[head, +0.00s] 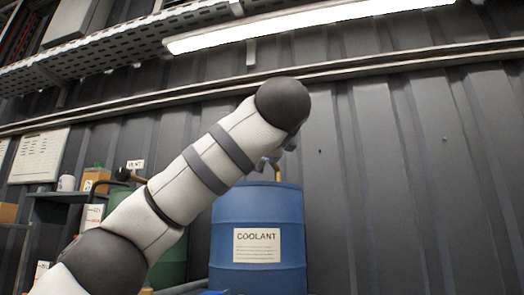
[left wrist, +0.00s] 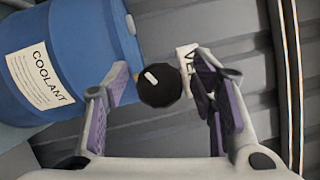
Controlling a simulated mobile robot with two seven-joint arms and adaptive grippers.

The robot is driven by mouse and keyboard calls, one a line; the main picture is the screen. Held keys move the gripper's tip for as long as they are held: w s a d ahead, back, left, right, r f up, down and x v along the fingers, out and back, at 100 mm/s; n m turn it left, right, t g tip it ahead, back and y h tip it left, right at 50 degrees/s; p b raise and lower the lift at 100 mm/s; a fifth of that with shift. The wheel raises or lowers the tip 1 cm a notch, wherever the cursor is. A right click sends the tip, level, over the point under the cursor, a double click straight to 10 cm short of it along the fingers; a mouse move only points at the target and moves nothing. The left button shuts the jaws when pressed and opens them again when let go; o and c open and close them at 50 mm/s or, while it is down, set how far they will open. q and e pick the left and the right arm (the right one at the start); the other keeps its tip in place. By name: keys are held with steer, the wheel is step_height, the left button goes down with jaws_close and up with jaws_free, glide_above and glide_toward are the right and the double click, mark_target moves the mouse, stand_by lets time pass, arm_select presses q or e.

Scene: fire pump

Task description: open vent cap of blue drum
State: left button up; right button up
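The blue drum (head: 257,220) with a COOLANT label stands upright at the centre of the head view. It also fills the upper left of the left wrist view (left wrist: 75,40). A black round vent cap (left wrist: 160,86) with a white mark shows in the left wrist view, with a white VENT tag (left wrist: 186,62) beside it. My left gripper (left wrist: 165,88) is open, with one purple-padded finger on each side of the cap; narrow gaps show. In the head view my arm hides the cap and most of the left gripper (head: 272,161) above the drum. My right gripper is not in view.
A green drum (head: 172,262) stands behind my arm, with another black cap (head: 123,174) and VENT tag (head: 136,164). A shelf (head: 75,197) with a mug and boxes is at left. A corrugated wall (head: 420,180) stands behind the drums.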

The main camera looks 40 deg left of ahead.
arm_select(q)
steer(key=v, duration=0.7)
steer(key=shift+s+d, duration=0.2)
steer(key=shift+f, duration=0.1)
